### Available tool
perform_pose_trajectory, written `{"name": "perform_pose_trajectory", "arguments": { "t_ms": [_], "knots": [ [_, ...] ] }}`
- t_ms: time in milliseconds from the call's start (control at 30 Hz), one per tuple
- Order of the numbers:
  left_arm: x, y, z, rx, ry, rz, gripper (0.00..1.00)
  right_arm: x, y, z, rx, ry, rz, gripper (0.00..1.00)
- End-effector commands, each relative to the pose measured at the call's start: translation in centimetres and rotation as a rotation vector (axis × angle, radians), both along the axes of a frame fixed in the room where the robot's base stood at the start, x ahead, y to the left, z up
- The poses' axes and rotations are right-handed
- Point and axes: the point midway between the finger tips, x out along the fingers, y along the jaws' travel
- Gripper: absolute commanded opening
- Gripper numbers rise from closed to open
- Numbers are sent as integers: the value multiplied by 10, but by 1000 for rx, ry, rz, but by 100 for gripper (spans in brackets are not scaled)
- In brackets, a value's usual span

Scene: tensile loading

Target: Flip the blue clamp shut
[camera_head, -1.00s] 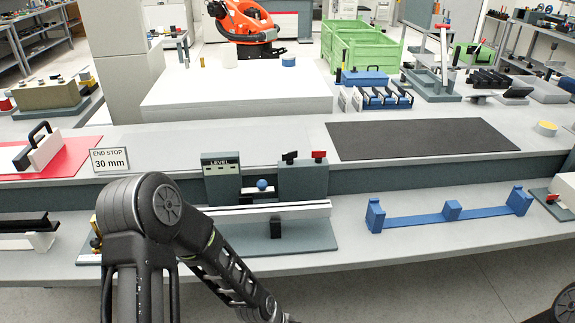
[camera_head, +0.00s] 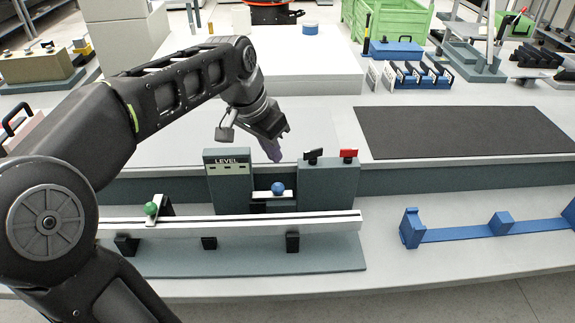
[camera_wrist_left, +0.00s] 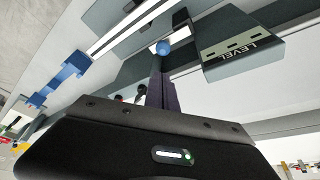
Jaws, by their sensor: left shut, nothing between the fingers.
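The blue clamp shows as a round blue knob (camera_head: 278,189) on a small white piece, in the middle of the fixture between the LEVEL block and the block with levers. The blue knob also shows in the left wrist view (camera_wrist_left: 163,47), just beyond my fingertips. My left gripper (camera_head: 275,156) is shut and empty, pointing down above and behind the knob, with a visible gap. Its dark fingers (camera_wrist_left: 160,92) are together in the left wrist view. I cannot tell the clamp's exact angle. My right gripper is not in view.
The LEVEL block (camera_head: 228,178) stands left of the knob; a block with black and red levers (camera_head: 327,185) stands right. A long white rail (camera_head: 240,222) runs in front, with a green knob (camera_head: 151,209) at left. A blue bracket (camera_head: 455,234) lies to the right.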

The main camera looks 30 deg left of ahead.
Motion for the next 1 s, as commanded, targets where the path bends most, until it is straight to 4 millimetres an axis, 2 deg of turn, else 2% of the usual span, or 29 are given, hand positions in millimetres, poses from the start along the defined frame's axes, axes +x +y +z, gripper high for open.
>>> {"name": "perform_pose_trajectory", "arguments": {
  "t_ms": [333, 533, 667, 1000],
  "knots": [
    [-2, 1, 2, 2, 2, 1, 0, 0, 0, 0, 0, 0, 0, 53],
    [1, 1, -6, 1, 3, 0, 0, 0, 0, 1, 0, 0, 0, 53],
    [5, 0, -21, 1, 5, 1, 0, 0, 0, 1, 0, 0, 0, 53],
    [25, -3, -73, 2, 5, 0, 0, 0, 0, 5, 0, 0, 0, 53]
  ]
}}
